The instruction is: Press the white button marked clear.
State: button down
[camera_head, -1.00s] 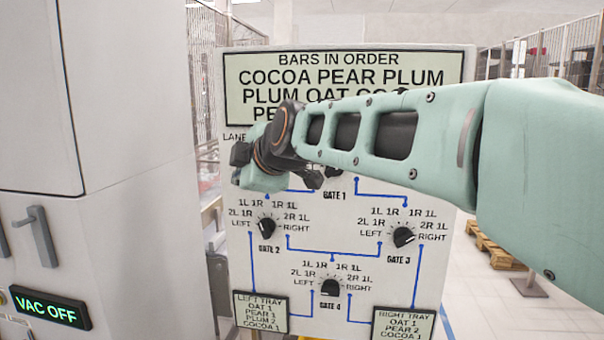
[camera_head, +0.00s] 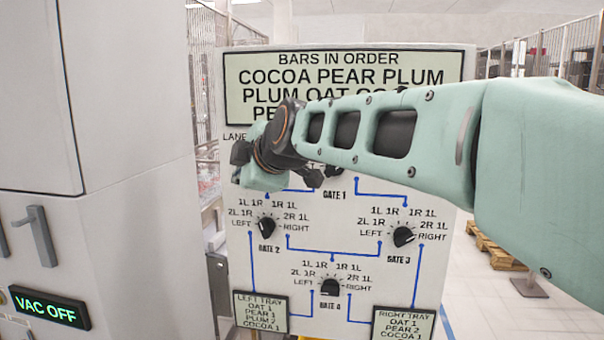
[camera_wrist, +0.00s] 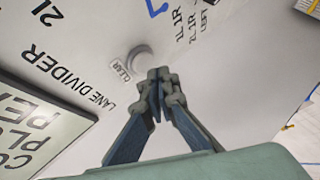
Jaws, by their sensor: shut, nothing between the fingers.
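The white round button (camera_wrist: 140,57) stands out from the pale panel in the wrist view, with a small label reading CLEAR (camera_wrist: 122,70) beside it. My gripper (camera_wrist: 158,76) is shut and empty. Its fingertips appear just beside the button, overlapping its lower right edge in the picture; I cannot tell whether they touch it. The panel (camera_head: 340,262) faces me there, with the lane divider heading partly covered by my wrist.
Black knobs for gate 2 (camera_head: 267,226), gate 3 (camera_head: 403,236) and gate 4 (camera_head: 330,287) stick out from the panel below my arm. A bar-order display (camera_head: 345,58) is above. At left, a white cabinet (camera_head: 120,80) carries a green VAC OFF sign (camera_head: 46,307).

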jog(key=shift+w+b, duration=0.75)
jog(key=shift+b, duration=0.05)
dwell(0.5)
jog(key=shift+s, duration=0.75)
jog(key=s, duration=0.5)
jog(key=shift+a, duration=0.2)
dwell(0.3)
dwell(0.4)
